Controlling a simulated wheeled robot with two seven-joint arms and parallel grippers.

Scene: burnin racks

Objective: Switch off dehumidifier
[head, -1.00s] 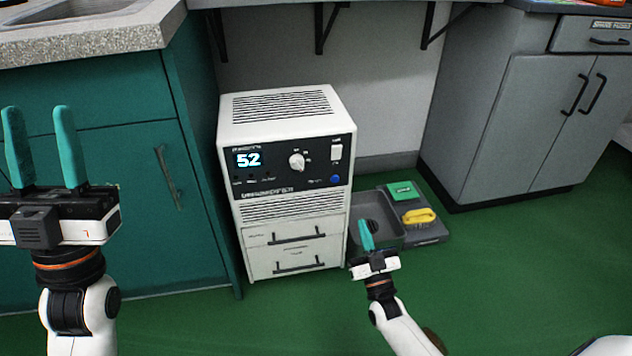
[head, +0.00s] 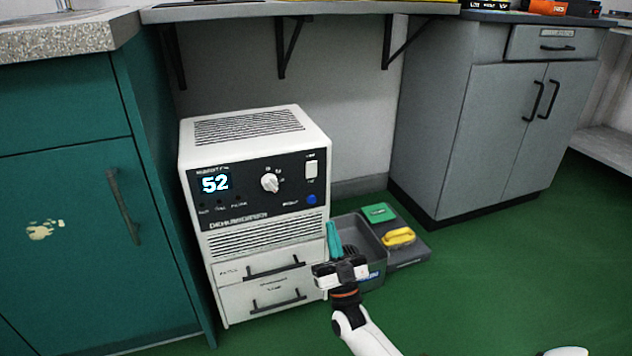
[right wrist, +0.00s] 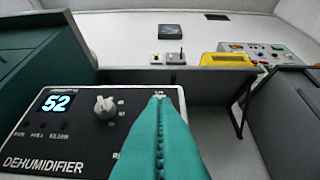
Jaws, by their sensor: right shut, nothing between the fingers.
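The white dehumidifier (head: 325,150) stands on the floor at centre left in the head view. Its black front panel has a lit display (head: 215,183) reading 52, a round knob (head: 270,183), a white rocker switch (head: 312,170) and a blue button (head: 311,199). My right gripper (head: 332,224) is shut and empty, fingers pointing up, below and right of the button in the picture. In the right wrist view its teal fingers (right wrist: 160,100) cover the panel's right part, hiding the button and most of the switch; contact cannot be told. My left gripper is out of view.
A grey tray (head: 375,222) with a green box (head: 379,212) and a yellow item (head: 398,237) lies right of the dehumidifier. A teal cabinet (head: 60,200) stands left, a grey cabinet (head: 490,150) right. A shelf (head: 300,12) hangs above.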

